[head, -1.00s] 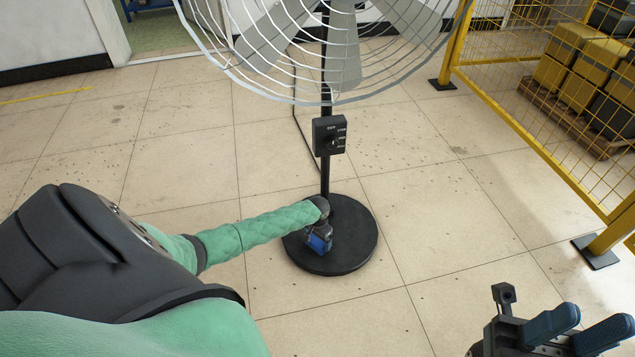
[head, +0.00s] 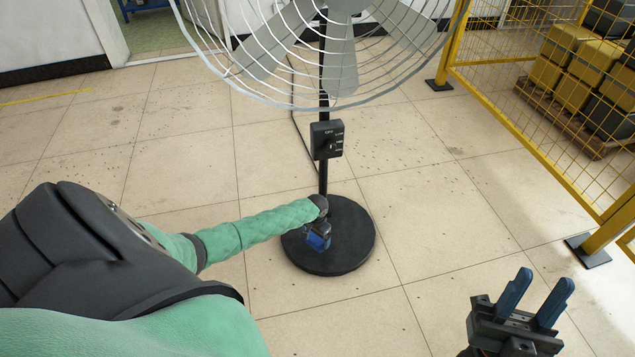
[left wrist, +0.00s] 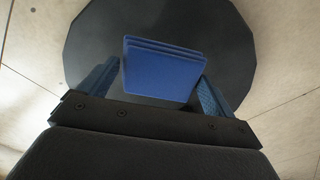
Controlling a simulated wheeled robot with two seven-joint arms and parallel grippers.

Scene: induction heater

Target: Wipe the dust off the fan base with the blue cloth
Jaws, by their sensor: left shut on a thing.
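The round black fan base (head: 352,240) lies flat on the floor under the fan's pole, and it also fills the top of the left wrist view (left wrist: 225,40). My left gripper (head: 318,238) is over the left part of the base, close to the pole. It is shut on the folded blue cloth (left wrist: 165,68), which sits between its two fingers; in the head view the cloth (head: 317,242) is a small blue patch. I cannot tell whether the cloth touches the base. No dust can be made out on the base. My right gripper (head: 535,298) is open and empty, at the lower right.
The fan's wire cage (head: 335,107) and black control box (head: 327,139) are above the base on the pole (head: 323,178). A yellow mesh fence (head: 530,140) stands at the right, with boxes (head: 575,62) on a pallet behind it. The tiled floor around the base is clear.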

